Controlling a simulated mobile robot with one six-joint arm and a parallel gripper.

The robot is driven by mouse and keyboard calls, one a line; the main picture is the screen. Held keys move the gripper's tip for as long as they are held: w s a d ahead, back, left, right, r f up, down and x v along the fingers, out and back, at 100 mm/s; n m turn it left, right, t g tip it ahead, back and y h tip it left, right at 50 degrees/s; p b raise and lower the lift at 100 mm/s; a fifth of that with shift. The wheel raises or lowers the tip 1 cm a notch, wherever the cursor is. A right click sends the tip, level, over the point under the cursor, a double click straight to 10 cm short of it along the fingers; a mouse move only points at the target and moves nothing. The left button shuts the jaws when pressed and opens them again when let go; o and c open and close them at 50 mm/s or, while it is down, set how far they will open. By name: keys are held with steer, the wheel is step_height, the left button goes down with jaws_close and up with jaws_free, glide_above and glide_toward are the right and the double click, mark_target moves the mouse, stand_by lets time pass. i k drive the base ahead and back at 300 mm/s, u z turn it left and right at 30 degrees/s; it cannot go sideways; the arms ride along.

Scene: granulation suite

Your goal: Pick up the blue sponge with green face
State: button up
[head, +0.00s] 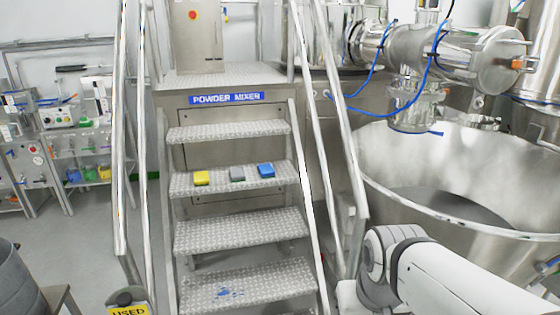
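A blue sponge (266,170) lies on a metal stair tread (220,185), at the right end of a row of three small blocks. Its top looks blue; I cannot make out a green face at this size. A grey block (237,174) lies just left of it, and a yellow block (201,178) farther left. Small gaps separate them. My white arm shows at the lower right, but my gripper is outside the picture.
Metal handrails (318,120) flank the stairs below a "POWDER MIXER" sign (227,98). A large steel bowl (460,220) stands at right. A shelf rack at left holds small blue (90,173) and green (104,172) items. Open floor (85,240) lies left of the stairs.

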mark_target(266, 170)
steer(key=z, duration=0.05)
steer(key=i, duration=1.3)
steer(key=u, duration=0.5)
